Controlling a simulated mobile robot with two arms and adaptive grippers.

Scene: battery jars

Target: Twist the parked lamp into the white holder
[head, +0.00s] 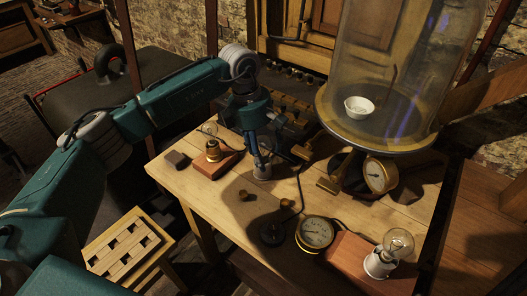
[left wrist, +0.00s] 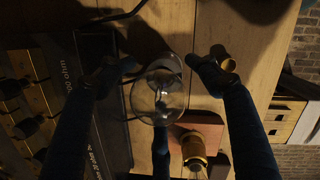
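A clear glass lamp (head: 262,171) stands upright on the wooden table, below my left gripper (head: 266,152). In the left wrist view the lamp's glass (left wrist: 160,96) shows between the two spread fingers of the left gripper (left wrist: 160,63), with no clear contact. The lamp's base is hidden. The white holder (head: 380,264) sits on a reddish block at the table's front right, and a clear bulb (head: 398,243) shows on top of it. My right gripper is not in view.
A brass holder with a bulb (head: 213,150) stands on a red block left of the gripper. A large glass jar (head: 390,70) stands at the back right.

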